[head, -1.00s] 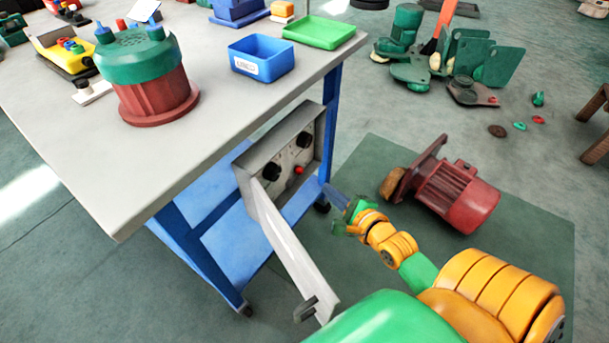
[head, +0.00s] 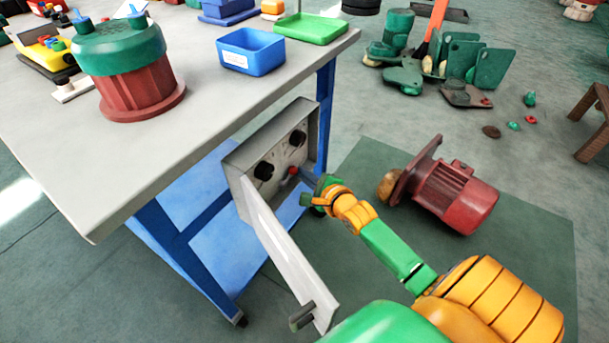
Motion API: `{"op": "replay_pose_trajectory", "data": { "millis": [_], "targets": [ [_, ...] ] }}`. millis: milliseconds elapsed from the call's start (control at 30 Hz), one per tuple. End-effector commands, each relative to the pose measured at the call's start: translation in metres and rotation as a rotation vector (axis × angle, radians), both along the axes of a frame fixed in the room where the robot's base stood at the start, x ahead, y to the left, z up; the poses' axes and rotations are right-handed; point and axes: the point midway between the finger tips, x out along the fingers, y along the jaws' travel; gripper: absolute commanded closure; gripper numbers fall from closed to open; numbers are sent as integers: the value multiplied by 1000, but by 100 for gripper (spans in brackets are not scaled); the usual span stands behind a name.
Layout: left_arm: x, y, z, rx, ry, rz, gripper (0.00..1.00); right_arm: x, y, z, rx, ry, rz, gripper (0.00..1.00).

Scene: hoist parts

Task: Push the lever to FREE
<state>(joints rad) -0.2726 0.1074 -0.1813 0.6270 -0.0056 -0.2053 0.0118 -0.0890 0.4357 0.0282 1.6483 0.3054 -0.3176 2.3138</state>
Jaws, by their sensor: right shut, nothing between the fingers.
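A grey control box (head: 238,158) hangs under the table's edge, its door (head: 283,252) swung open toward me. Its face carries two black round knobs, one lower left (head: 264,171) and one upper right (head: 298,138). A small red knob (head: 293,170) sits low on the face; I cannot tell whether it is the lever's end. No FREE marking is readable. My right gripper (head: 305,176) is shut and empty, its tips at or just right of the red knob; contact cannot be told. My left gripper is out of view.
The workbench (head: 210,118) above holds a red and green hoist part (head: 135,85), a blue bin (head: 251,53) and a green tray (head: 310,28). A red motor (head: 455,190) lies on the floor mat right of my arm. The open door stands left of my forearm.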

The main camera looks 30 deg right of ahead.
Motion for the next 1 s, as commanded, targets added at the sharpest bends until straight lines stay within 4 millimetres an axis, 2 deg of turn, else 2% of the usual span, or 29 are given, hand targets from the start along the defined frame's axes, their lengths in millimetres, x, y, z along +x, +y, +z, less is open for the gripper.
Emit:
{"op": "replay_pose_trajectory", "data": {
  "millis": [567, 1000],
  "targets": [
    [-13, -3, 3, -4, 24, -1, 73, -1, 2, 4, -73, -31, -2, 100],
    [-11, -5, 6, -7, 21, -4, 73, -2, 3, 7, -158, -66, -3, 100]
  ]
}}
